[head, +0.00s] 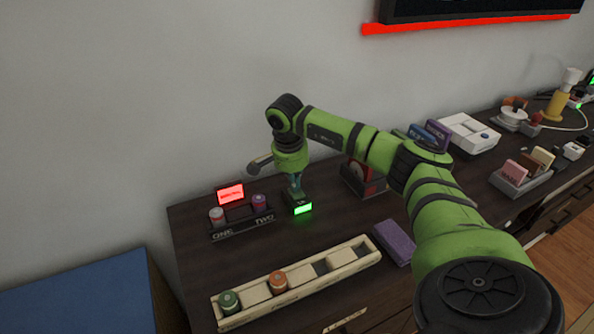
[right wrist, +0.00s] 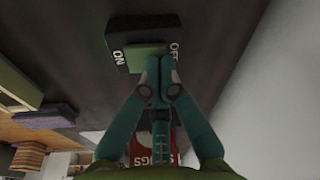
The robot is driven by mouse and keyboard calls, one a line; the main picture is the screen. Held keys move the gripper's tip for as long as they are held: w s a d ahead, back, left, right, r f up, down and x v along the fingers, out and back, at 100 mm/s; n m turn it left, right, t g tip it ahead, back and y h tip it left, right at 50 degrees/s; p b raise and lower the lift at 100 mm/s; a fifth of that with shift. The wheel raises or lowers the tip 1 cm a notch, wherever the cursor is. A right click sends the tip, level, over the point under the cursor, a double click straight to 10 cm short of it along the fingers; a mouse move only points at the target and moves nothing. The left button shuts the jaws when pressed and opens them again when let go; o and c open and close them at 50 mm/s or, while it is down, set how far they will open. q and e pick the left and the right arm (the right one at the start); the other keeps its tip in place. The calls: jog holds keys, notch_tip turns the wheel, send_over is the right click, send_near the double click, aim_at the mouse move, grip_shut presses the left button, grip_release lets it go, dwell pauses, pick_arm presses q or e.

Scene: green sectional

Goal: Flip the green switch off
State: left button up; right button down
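The green switch (head: 302,209) is a small black box with a glowing green front, on the dark wooden cabinet top in the head view. In the right wrist view the switch (right wrist: 142,28) is at the top, with a green rocker between the labels ON on the left and OFF on the right. My right gripper (head: 297,190) points down at the switch. In the right wrist view its fingertips (right wrist: 160,62) are together with nothing between them, close to the OFF end. I cannot tell whether they touch it. My left gripper is not in view.
A black holder (head: 240,234) labelled ONE and TWO stands left of the switch, beside a red glowing sign (head: 231,194). A long wooden tray (head: 345,262) with two cylinders lies in front. A purple block (head: 395,242) lies right of it. A wall stands behind.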

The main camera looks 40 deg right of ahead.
jog(key=shift+r+p, duration=0.4)
jog(key=shift+p, duration=0.15)
notch_tip(320, 180, up, 6)
jog(key=p, duration=0.4)
jog(key=shift+p, duration=0.35)
jog(key=shift+f, duration=0.1)
